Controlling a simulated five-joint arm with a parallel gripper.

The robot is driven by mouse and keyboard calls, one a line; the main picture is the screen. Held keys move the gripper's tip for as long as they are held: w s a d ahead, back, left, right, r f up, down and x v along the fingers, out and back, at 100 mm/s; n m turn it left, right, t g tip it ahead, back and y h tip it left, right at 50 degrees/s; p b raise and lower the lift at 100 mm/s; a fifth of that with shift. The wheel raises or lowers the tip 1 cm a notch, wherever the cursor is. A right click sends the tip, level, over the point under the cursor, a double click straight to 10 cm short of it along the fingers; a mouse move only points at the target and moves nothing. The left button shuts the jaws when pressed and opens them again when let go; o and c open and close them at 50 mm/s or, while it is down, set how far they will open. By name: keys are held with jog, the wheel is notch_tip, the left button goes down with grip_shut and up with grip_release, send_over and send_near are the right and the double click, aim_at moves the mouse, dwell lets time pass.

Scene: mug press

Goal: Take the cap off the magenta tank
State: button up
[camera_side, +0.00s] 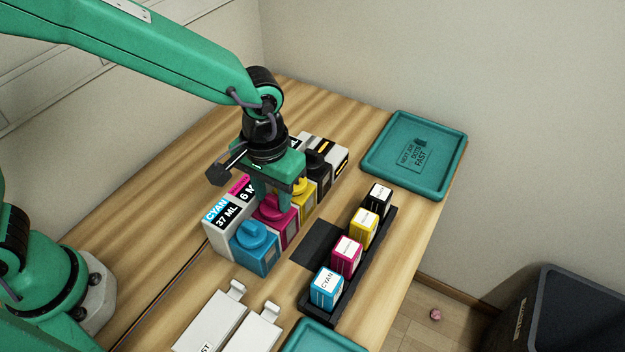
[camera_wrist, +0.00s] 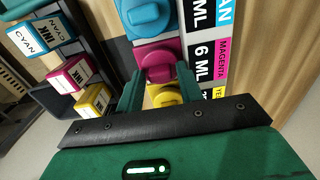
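The magenta tank (camera_side: 287,230) stands in the row of tanks between the cyan tank and the yellow tank. Its magenta cap (camera_side: 270,208) sits on top; its knob (camera_wrist: 158,67) also shows in the wrist view. My gripper (camera_side: 275,200) points down over this tank. In the wrist view its two green fingers (camera_wrist: 160,80) are apart, one on each side of the magenta knob, with a small gap visible. The fingers hide part of the cap in the side view, so contact is hard to judge.
The cyan tank (camera_side: 254,255) with its cyan cap, the yellow tank (camera_side: 306,205) and a black tank stand close in the row. Ink bottles stand in a black rack (camera_side: 375,265) to the right. A teal tray (camera_side: 455,170) lies at the back right. White parts (camera_side: 215,322) lie in front.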

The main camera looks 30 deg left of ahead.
aim_at(274, 197)
dwell(0.3)
jog(key=c, duration=0.7)
jog(key=shift+r, duration=0.1)
jog(key=shift+c, duration=0.2)
jog(key=shift+r, duration=0.75)
notch_tip(274, 197, up, 2)
jog(key=shift+r, duration=0.15)
jog(key=s+d+r, duration=0.4)
jog(key=s+r, duration=0.3)
jog(key=s, duration=0.3)
jog(key=shift+s+d, duration=0.3)
jog(key=shift+s, duration=0.1)
